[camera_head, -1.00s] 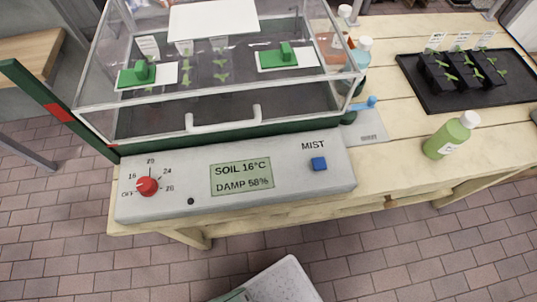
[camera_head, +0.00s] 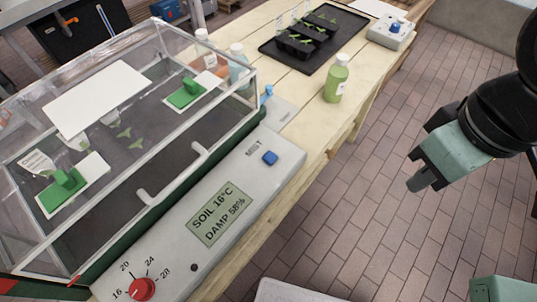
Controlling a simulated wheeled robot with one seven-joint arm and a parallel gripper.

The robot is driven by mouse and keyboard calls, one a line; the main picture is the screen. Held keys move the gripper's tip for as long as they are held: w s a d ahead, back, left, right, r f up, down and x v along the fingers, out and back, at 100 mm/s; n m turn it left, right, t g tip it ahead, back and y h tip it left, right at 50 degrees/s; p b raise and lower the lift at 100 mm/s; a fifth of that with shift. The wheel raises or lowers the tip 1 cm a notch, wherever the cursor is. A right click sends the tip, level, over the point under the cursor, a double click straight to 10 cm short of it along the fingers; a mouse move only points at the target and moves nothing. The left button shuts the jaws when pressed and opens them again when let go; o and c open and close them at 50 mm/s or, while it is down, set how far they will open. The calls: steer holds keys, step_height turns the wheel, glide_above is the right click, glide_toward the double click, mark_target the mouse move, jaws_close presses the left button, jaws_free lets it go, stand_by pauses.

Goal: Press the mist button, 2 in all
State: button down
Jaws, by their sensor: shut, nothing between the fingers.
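The panel's display (camera_head: 219,215) reads SOIL 16°C and DAMP 58%. The red dial (camera_head: 142,289) is at the panel's near left end. My gripper (camera_head: 418,183) is at the right of the head view, over the floor and well apart from the button. Its fingers are together and it holds nothing.
A clear propagator box (camera_head: 197,148) with green-handled vents stands behind the panel. A green bottle (camera_head: 336,82), a black tray (camera_head: 268,46) of seedlings and a grey device with a blue knob (camera_head: 391,33) stand on the wooden bench (camera_head: 308,118). Tiled floor lies open to the right.

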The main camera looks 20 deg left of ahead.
steer(key=w+a+f+n+t+y+p, duration=0.25)
steer(key=w+a+n+p, duration=0.25)
steer(key=w+a+n, duration=0.45)
steer(key=n+y+p, duration=0.3)
steer(key=n+y, duration=0.3)
steer(key=n, duration=0.1)
glide_above(275, 158)
step_height(275, 158, down, 6)
steer(key=shift+f+g, duration=0.1)
steer(key=shift+g, duration=0.35)
steer(key=shift+f, duration=0.2)
step_height(275, 158, down, 8)
steer(key=b, duration=0.5)
steer(key=shift+r, duration=0.1)
steer(key=shift+f+b, duration=0.35)
steer(key=shift+b, duration=0.05)
steer(key=shift+f, duration=0.1)
steer(key=shift+f+b, duration=0.3)
steer(key=shift+b, duration=0.2)
